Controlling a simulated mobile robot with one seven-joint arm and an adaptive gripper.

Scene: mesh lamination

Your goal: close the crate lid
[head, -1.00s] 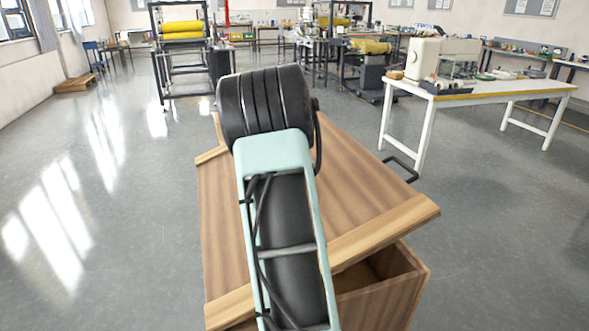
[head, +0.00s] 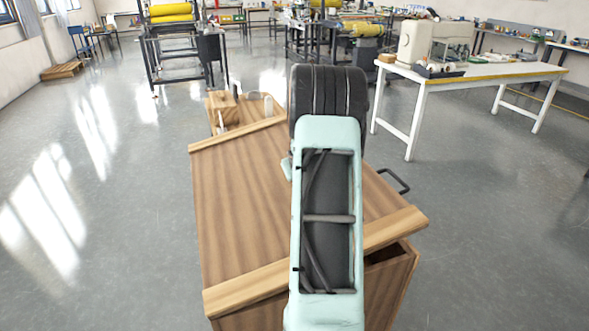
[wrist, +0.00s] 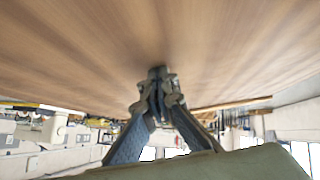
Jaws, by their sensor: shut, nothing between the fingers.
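The crate lid (head: 240,200) is a striped brown wooden panel with a pale batten (head: 250,285) at its near end and another at its far end. It lies over the wooden crate (head: 388,292) at a slight slant, with a dark gap showing under its near right corner. My gripper is hidden behind my arm in the head view. In the wrist view my gripper (wrist: 158,75) is shut and empty, its fingertips at or very close to the lid's wood surface (wrist: 80,50). I cannot tell whether they touch.
A black handle (head: 394,181) sticks out at the crate's right side. A wooden block (head: 224,107) and small pale pieces show beyond the lid's far edge. A white table (head: 470,78) with a sewing machine stands at the back right. Grey floor is open at left.

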